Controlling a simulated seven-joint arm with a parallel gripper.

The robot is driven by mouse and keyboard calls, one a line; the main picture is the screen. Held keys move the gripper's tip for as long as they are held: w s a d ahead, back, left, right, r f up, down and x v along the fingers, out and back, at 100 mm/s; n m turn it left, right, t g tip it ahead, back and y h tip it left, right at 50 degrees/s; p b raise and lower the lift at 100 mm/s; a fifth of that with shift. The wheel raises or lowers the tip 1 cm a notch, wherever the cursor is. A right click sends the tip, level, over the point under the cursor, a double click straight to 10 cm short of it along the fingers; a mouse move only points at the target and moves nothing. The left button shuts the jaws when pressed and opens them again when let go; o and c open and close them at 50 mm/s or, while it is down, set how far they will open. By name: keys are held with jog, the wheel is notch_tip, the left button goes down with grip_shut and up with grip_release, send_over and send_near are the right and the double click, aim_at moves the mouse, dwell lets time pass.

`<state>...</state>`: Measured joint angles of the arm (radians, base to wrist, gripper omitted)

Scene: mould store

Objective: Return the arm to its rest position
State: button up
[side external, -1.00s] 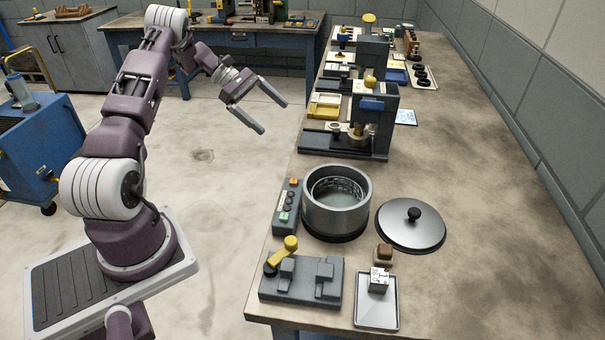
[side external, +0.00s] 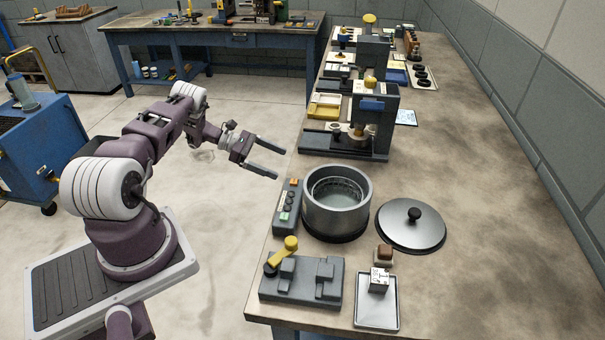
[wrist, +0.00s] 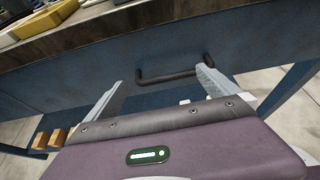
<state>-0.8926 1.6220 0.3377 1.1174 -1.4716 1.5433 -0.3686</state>
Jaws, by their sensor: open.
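My gripper (side external: 268,158) is open and empty in the side external view. It hangs in the air just left of the long workbench's left edge, with its two fingers pointing right toward the bench. In the wrist view my gripper's fingers (wrist: 163,82) are spread apart with nothing between them. Beyond them are the bench's blue front (wrist: 150,55) and a dark handle (wrist: 180,74).
The workbench (side external: 480,170) carries an open round pot (side external: 337,222), a lid (side external: 411,222), a clamp fixture (side external: 300,285), a small tray (side external: 376,315) and a press (side external: 372,125). A blue cart (side external: 40,150) stands left. The floor (side external: 250,110) between is clear.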

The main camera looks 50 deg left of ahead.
dwell(0.6)
jog(key=v, duration=0.9)
jog(key=w+d+r+m+g, duration=0.2)
jog(key=w+d+r+m, duration=0.15)
jog(key=r, duration=0.45)
jog(key=w+d+r+m+g, duration=0.2)
jog(key=d+r, duration=0.2)
jog(key=r, duration=0.3)
jog(key=d+r+m+g+y, duration=0.2)
jog(key=d+r+m, duration=0.3)
jog(key=d+r, duration=0.65)
jog(key=s+d+r+m+g+y, duration=0.1)
jog(key=s+d+r+m+y, duration=0.1)
jog(key=s+d+r+m, duration=0.35)
jog(key=s+d+r+m+y, duration=0.2)
jog(key=s+d+m, duration=0.1)
jog(key=s+d, duration=0.55)
jog(key=s+d+m+t+y, duration=0.1)
jog(key=s+d+m, duration=0.1)
jog(key=s+m, duration=0.2)
jog(key=s+d+f+m+t+y, duration=0.1)
jog(key=s+d+m+t+y, duration=0.1)
jog(key=s, duration=0.6)
jog(key=shift+s+d+f+m, duration=0.35)
jog(key=shift+d+m, duration=0.1)
jog(key=shift+m, duration=0.55)
